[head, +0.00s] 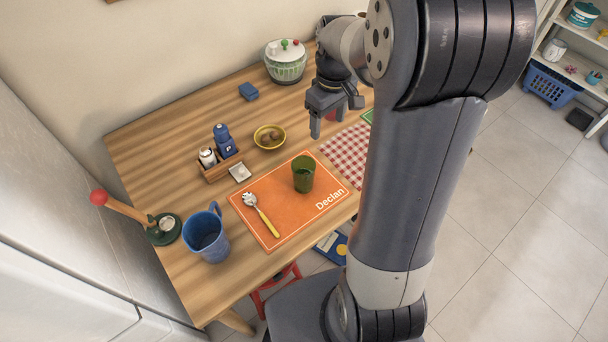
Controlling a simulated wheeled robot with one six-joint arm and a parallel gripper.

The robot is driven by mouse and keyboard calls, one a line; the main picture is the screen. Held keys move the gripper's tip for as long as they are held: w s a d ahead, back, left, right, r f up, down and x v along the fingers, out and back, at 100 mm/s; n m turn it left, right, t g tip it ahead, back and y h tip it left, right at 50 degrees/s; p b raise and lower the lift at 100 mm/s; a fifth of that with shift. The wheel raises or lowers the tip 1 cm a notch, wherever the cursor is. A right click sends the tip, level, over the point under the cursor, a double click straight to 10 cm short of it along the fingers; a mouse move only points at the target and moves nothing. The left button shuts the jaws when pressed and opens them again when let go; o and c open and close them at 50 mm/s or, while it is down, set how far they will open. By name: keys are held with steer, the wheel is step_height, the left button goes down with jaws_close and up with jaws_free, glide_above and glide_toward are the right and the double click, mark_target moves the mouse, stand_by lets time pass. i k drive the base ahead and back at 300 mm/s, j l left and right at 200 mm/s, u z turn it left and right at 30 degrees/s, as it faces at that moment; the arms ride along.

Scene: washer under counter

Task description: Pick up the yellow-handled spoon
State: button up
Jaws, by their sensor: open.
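The yellow-handled spoon (264,219) lies on the left part of an orange placemat (277,191) marked "Declan". Its metal bowl points up and left, and its yellow handle points toward the table's front edge. My gripper (327,124) hangs above the table, up and to the right of the spoon and well apart from it. Its jaws are open, and I see nothing between them.
A green cup (303,174) stands on the placemat, right of the spoon. A blue mug (206,234) stands left of the mat. A wooden caddy (221,166), a small white dish (240,173) and a yellow bowl (269,137) are behind it. A red-checked cloth (345,152) lies right.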

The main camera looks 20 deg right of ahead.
mark_target(249, 199)
steer(key=k+j+z, duration=0.15)
steer(key=z, duration=0.3)
steer(key=k+j+z, duration=0.15)
steer(key=z, duration=0.35)
steer(key=k+j, duration=0.05)
steer(key=j, duration=0.05)
